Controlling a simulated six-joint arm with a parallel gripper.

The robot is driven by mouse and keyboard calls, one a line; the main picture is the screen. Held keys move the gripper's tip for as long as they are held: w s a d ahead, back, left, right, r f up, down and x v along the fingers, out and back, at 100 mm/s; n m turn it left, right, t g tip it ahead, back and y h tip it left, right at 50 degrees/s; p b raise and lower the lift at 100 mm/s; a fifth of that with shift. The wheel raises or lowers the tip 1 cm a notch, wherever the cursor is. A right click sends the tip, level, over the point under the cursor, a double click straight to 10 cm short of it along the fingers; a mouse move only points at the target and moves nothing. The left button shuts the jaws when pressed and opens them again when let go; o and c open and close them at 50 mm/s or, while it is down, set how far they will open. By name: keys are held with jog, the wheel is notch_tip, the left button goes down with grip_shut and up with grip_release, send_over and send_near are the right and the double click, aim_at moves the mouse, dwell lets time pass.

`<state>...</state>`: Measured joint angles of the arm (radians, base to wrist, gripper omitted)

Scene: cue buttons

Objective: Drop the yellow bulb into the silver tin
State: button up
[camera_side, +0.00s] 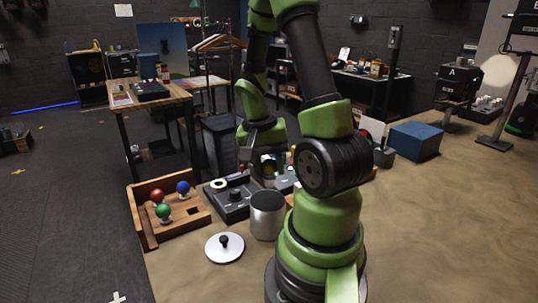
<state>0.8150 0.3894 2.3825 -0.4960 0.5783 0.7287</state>
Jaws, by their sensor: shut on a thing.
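The silver tin (267,216) stands upright and open on the sandy table, left of my arm's base. A round silver lid (225,248) with a black knob lies flat in front of it. My gripper (268,166) is behind the tin, small, dark and partly covered by my arm. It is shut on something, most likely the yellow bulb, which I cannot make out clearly. A wooden tray (143,228) on the left holds a red bulb (157,195), a blue bulb (183,187) and a green bulb (163,211). One dark hole in it is empty.
A black device (232,204) with a knob and a white ring stands between tray and tin. Small coloured items behind my arm are partly hidden. A blue box (415,141) sits at the right rear. The table's right front is clear.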

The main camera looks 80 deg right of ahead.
jog(key=shift+f, duration=0.15)
jog(key=o, duration=1)
jog(key=r, duration=0.3)
jog(key=w+r, duration=0.1)
jog(key=r, duration=0.2)
jog(key=w+r, duration=0.1)
jog(key=r, duration=0.2)
jog(key=shift+a+r, duration=0.2)
jog(key=shift+r, duration=0.2)
jog(key=shift+a, duration=0.1)
jog(key=a+r+n+t, duration=0.2)
jog(key=a+n+t, duration=0.1)
jog(key=a, duration=0.3)
jog(key=a+r+n+t+y, duration=0.1)
jog(key=a+r+n+t, duration=0.2)
jog(key=a+n, duration=0.2)
jog(key=a+r+n+t+y, duration=0.1)
jog(key=a+r+n+t, duration=0.2)
jog(key=a, duration=0.4)
jog(key=shift+w+a+n, duration=0.3)
jog(key=shift+n, duration=0.1)
